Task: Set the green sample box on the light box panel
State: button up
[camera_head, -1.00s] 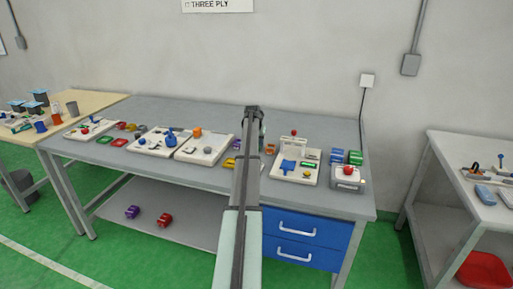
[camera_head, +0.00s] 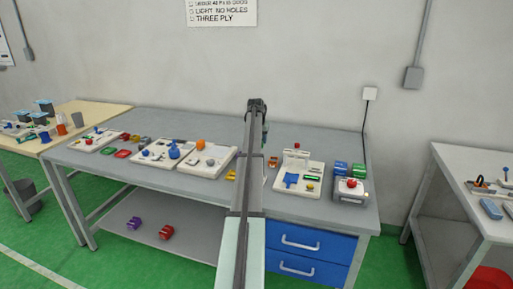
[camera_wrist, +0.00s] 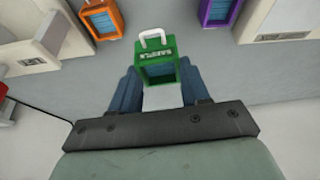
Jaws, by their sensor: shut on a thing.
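The green sample box (camera_wrist: 155,52), with a white handle and a "SAMPLE" label, is in the wrist view. My gripper (camera_wrist: 160,76) is shut on it, with one blue finger on each side. A pale square shows between the fingers, and I cannot tell what it belongs to. In the head view my arm hides most of the gripper and the box. I cannot tell which of the pale panels on the bench is the light box panel.
An orange box (camera_wrist: 102,18) and a purple box (camera_wrist: 218,12) lie either side of the held box in the wrist view. In the head view, a white station (camera_head: 300,172) stands right of my arm. The grey bench (camera_head: 315,137) is clear at the back.

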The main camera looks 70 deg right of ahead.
jog(key=w+a+r+n, duration=0.1)
jog(key=w+r, duration=0.2)
jog(key=w, duration=0.8)
jog(key=w+a+r+n, duration=0.1)
jog(key=w+a+r, duration=0.1)
jog(key=w, duration=1)
jog(key=shift+s+d+f+m, duration=0.15)
jog(key=shift+f+m, duration=0.2)
jog(key=shift+f, duration=1.35)
jog(key=shift+s+a+f+m, duration=0.1)
jog(key=shift+f+m, duration=0.2)
jog(key=shift+f, duration=1.35)
jog(key=shift+s+d+f+m, duration=0.15)
jog(key=shift+f+m, duration=0.2)
jog(key=shift+f, duration=1.35)
jog(key=shift+f, duration=0.15)
jog(key=o, duration=1)
jog(key=shift+o, duration=0.2)
jog(key=v, duration=1.2)
jog(key=shift+a, duration=0.1)
